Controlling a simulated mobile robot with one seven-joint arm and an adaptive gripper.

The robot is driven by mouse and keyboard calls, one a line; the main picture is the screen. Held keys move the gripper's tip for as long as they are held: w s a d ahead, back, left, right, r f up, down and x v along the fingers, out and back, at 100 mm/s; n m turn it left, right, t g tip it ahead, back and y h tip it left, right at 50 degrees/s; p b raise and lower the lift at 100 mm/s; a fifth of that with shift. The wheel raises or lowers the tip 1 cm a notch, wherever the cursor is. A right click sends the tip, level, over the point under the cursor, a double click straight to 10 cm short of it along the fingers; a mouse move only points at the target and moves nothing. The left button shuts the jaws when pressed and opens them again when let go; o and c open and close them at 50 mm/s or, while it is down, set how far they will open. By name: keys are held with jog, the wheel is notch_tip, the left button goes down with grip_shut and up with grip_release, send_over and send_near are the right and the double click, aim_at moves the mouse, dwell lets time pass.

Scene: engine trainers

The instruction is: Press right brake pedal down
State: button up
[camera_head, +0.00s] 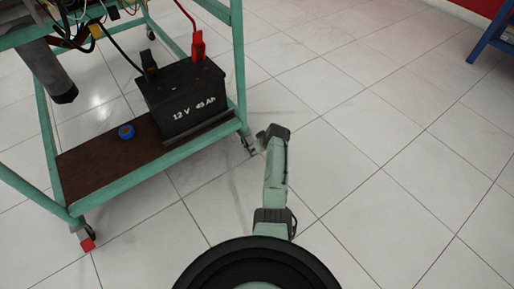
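A teal trolley (241,70) stands at the left on casters. Its right near caster (246,142) shows small and partly covered beside the end of my arm. No red pedal can be made out there; the right brake pedal seems hidden. A red brake pedal (88,244) shows at the left near caster. My teal and black arm reaches forward from the bottom middle. My gripper (255,149) seems to be at the arm's far end, low by the right caster. It is too small and covered to show its fingers, or whether it touches anything.
A black battery (185,100) with a red clamp (198,46) and a black clamp (149,64) stands on the trolley's brown shelf (88,168). A blue tape roll (126,132) lies there too. The tiled floor at right is clear. A blue stand (490,35) is far right.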

jog(key=shift+r, duration=0.1)
notch_tip(320, 180, up, 10)
dwell(0.6)
dwell(0.4)
